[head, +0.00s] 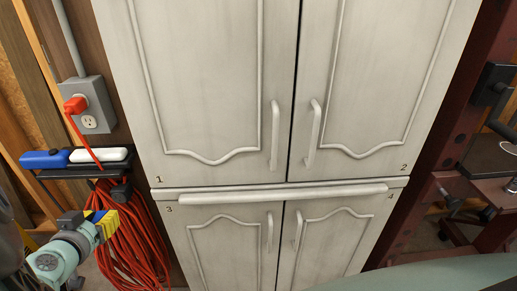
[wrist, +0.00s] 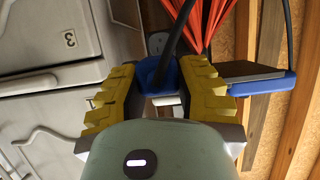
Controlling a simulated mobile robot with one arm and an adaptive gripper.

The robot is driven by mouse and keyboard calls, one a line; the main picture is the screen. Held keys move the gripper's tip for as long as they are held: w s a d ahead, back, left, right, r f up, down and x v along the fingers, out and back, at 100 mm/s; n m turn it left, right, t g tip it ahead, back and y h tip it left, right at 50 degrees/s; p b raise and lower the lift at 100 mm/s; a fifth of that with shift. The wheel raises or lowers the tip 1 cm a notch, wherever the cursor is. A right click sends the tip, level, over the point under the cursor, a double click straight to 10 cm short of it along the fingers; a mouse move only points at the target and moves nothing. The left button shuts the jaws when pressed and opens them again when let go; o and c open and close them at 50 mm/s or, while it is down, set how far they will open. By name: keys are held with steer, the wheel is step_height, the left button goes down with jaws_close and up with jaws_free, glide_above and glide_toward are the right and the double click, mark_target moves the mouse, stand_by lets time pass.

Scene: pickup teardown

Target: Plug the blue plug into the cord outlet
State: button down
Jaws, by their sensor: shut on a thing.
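My gripper (head: 106,224) is at the lower left of the head view, in front of the hanging orange cord (head: 142,243). In the wrist view its yellow-padded fingers (wrist: 158,82) are closed around the blue plug (wrist: 152,73), which has a black cable. The plug is mostly hidden by the fingers in the head view. An orange plug (head: 75,105) sits in the upper socket of a grey wall outlet box (head: 97,92); the lower socket is bare.
A black shelf (head: 85,172) above my gripper carries a blue object (head: 45,159) and a white object (head: 98,155). A pale numbered cabinet (head: 205,90) stands close on the right. Wooden studs (wrist: 292,110) lie on the other side. The orange cord hangs in loose coils.

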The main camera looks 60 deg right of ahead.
mark_target(119, 199)
step_height(119, 199, down, 2)
steer(key=shift+s+a+f+b, duration=0.1)
steer(key=shift+b, duration=0.25)
steer(key=shift+w+d+r+p, duration=0.2)
steer(key=shift+w+d+p, duration=0.55)
steer(key=shift+d, duration=0.2)
steer(key=shift+w+d+f+p, duration=0.1)
steer(key=shift+w+d+p, duration=0.2)
steer(key=shift+w+d, duration=0.25)
steer(key=shift+w+d+p, duration=0.3)
steer(key=shift+w+d, duration=0.05)
steer(key=shift+d, duration=0.3)
steer(key=shift+a+f+b, duration=0.1)
steer(key=shift+b, duration=0.9)
stand_by(0.5)
steer(key=shift+w+d, duration=0.45)
steer(key=shift+d, duration=0.2)
stand_by(0.4)
steer(key=c, duration=0.7)
jaws_free()
steer(key=shift+o, duration=0.2)
